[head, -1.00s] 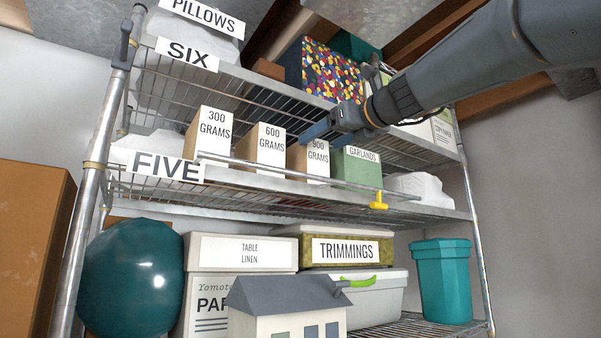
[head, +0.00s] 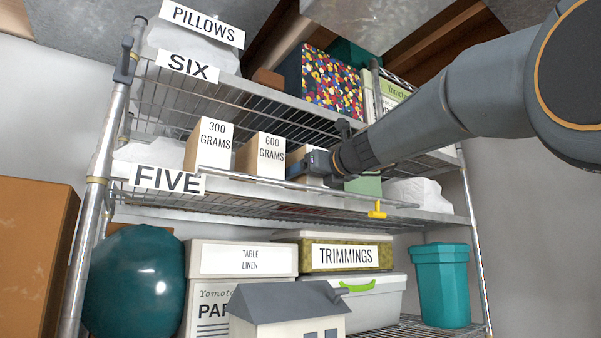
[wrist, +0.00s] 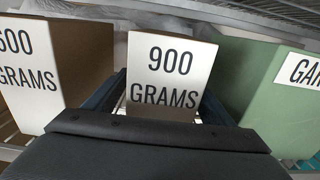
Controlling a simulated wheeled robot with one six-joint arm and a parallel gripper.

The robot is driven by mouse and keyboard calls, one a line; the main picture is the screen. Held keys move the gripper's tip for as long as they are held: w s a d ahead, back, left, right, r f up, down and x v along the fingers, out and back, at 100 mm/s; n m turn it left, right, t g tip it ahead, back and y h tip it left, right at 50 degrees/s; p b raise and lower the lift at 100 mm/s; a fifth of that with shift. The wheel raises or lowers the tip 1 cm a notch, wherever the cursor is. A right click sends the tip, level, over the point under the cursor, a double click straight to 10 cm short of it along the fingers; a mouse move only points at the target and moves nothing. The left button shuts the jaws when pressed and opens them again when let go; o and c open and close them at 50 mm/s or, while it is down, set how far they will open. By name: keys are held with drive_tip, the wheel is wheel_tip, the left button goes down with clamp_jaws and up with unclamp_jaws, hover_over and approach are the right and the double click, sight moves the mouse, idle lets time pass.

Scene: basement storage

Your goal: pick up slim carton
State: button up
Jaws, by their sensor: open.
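A slim carton marked 900 GRAMS (wrist: 170,62) stands upright in the middle of the wrist view. In the head view my gripper and wrist hide most of it, and only a sliver of the carton (head: 296,156) shows. My gripper (head: 308,165) is at the front of this carton on shelf five. In the wrist view my gripper (wrist: 162,100) is open, with one finger on each side of the carton. I cannot tell whether the fingers touch it. Similar cartons marked 600 GRAMS (head: 264,158) and 300 GRAMS (head: 209,146) stand to its left.
A green box (head: 364,186) stands close on the right; its label (wrist: 304,70) is partly cut off in the wrist view. A thin rail (head: 245,180) runs along the shelf front, with a yellow handle (head: 377,209). The wire shelf six (head: 255,93) is above.

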drive_tip(key=shift+w+a, duration=0.4)
drive_tip(key=shift+w, duration=0.15)
drive_tip(key=c, duration=1.7)
drive_tip(key=shift+r, duration=0.1)
drive_tip(key=shift+c, duration=1.3)
